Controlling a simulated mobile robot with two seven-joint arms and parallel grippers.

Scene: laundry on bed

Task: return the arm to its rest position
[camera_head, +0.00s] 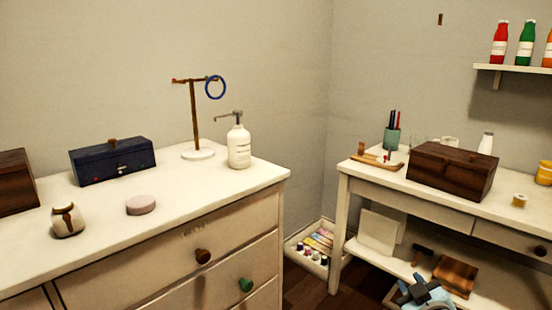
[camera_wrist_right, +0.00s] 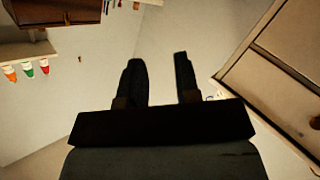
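My right gripper (camera_head: 425,292) shows at the bottom edge of the head view, right of centre, in front of the low shelf of the right-hand table. Only a blue and dark part of it is in the picture. In the right wrist view its two dark fingers (camera_wrist_right: 158,60) stand apart with nothing between them, so it is open and empty. My left gripper and left arm are not in view.
A white dresser (camera_head: 235,212) on the left bears a ring stand (camera_head: 194,115), a pump bottle (camera_head: 239,147) and a blue box (camera_head: 112,162). A table (camera_head: 420,193) on the right bears a wooden box (camera_head: 451,171). A tray (camera_head: 295,250) lies between them.

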